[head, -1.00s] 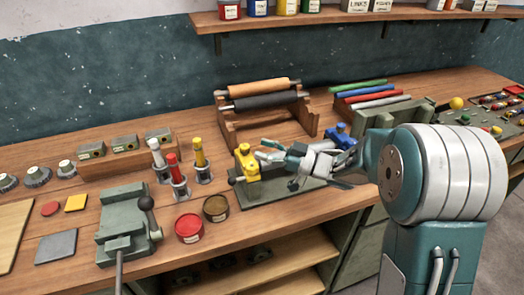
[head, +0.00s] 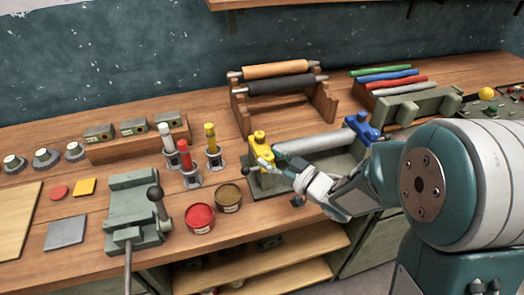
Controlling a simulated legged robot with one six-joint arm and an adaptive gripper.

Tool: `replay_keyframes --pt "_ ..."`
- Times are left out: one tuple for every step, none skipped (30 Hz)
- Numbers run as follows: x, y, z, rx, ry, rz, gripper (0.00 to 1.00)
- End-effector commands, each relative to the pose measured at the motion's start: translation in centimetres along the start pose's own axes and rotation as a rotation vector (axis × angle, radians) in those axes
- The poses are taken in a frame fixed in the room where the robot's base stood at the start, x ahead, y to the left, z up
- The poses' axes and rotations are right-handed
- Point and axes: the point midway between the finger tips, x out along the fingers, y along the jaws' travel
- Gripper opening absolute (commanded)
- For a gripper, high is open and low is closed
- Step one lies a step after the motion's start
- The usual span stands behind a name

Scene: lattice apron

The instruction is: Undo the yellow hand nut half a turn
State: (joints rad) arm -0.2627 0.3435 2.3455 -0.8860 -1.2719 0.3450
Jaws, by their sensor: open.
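The yellow hand nut (head: 259,138) sits on top of a yellow bracket at the left end of a green bench fixture (head: 310,158). A grey roller (head: 308,137) lies across this fixture, with a blue bracket and blue nut (head: 362,126) at its right end. My gripper (head: 263,163) is open at the yellow bracket, just below and right of the nut. Its fingers overlap the bracket in the picture; I cannot tell whether they touch it.
Red, white and yellow handled tools stand left of the fixture. A red tin (head: 200,218) and a brown tin (head: 228,197) stand in front. A green vise (head: 136,215) is further left. A wooden rack with two rollers (head: 283,95) stands behind.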

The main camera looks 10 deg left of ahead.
Motion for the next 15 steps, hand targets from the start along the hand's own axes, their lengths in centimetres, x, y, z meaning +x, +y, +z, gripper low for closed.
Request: replay_keyframes --pt "0.9 -0.1 0.0 0.000 0.000 -0.005 0.56" --pt "1.3 -0.1 0.0 0.000 0.001 -0.003 0.56" --pt "1.8 -0.1 0.0 0.000 0.000 -0.003 0.56" --pt "2.1 -0.1 0.0 0.000 0.000 -0.003 0.56" --pt "2.4 -0.1 0.0 0.000 0.000 -0.003 0.56" --pt "2.7 0.0 0.0 0.001 0.000 -0.002 0.56" --pt "2.8 0.0 0.0 0.001 0.000 -0.002 0.56" --pt "2.9 0.0 0.0 0.001 0.001 -0.001 0.56" --pt "3.0 0.0 0.0 0.001 0.001 -0.001 0.56" --pt "3.1 0.0 0.0 0.001 0.001 -0.001 0.56" --pt "3.1 0.0 0.0 0.001 0.001 -0.001 0.56" --pt "3.1 0.0 -0.1 0.001 0.002 0.000 0.56" --pt "3.1 0.0 -0.1 0.001 0.002 0.000 0.56" --pt "3.1 0.0 -0.1 0.001 0.001 0.000 0.56" --pt "3.1 0.0 -0.1 0.001 0.001 0.000 0.56"
